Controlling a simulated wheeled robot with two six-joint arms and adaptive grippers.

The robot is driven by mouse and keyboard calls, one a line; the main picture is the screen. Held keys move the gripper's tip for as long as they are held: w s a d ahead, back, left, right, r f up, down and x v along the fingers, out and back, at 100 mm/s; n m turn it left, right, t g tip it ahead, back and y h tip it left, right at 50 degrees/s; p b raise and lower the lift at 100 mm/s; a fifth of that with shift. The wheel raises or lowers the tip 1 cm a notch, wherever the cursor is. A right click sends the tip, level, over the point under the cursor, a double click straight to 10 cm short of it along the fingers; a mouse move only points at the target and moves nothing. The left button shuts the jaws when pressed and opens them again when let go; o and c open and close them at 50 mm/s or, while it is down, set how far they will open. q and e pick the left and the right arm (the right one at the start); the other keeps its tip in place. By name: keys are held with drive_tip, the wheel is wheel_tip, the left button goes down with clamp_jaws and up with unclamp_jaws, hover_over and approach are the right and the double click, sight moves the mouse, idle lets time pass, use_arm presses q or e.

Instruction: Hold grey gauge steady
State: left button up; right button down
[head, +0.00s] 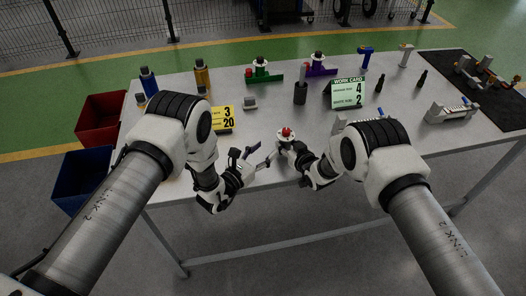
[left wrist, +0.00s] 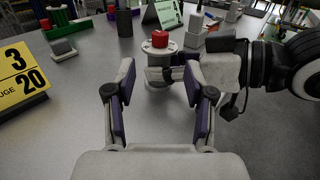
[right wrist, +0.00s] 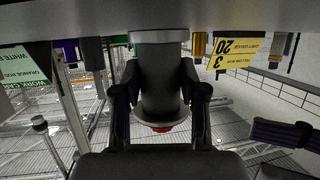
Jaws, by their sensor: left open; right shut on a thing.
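The grey gauge (head: 286,138) is a flanged grey spool with a red knob on top, standing near the table's front edge. It also shows in the left wrist view (left wrist: 160,70) and, upside down, in the right wrist view (right wrist: 160,88). My right gripper (right wrist: 162,95) is shut on the gauge's body, one finger on each side; the gauge looks upright. My left gripper (head: 258,156) is open and empty to the left of the gauge. In the left wrist view its fingers (left wrist: 159,72) point toward the gauge, which stands just beyond them.
A yellow card (head: 222,119) reading 3 and 20 stands left, a green-and-white work card (head: 345,93) behind right. A dark cylinder (head: 300,93), a green base (head: 265,77) and a purple base (head: 320,71) stand behind. Red (head: 101,118) and blue (head: 80,180) bins flank the table's left.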

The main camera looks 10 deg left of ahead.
use_arm(q)
drive_tip(key=s+d+r+m+g+h, duration=0.35)
drive_tip(key=d+m+g+h, duration=0.4)
drive_tip(key=m, duration=0.55)
drive_tip(key=m+g+y, duration=0.5)
drive_tip(key=m+y, duration=0.9)
drive_tip(key=m, duration=1.4)
approach(285, 130)
drive_tip(key=x, duration=0.9)
drive_tip(key=shift+n, duration=0.3)
clamp_jaws()
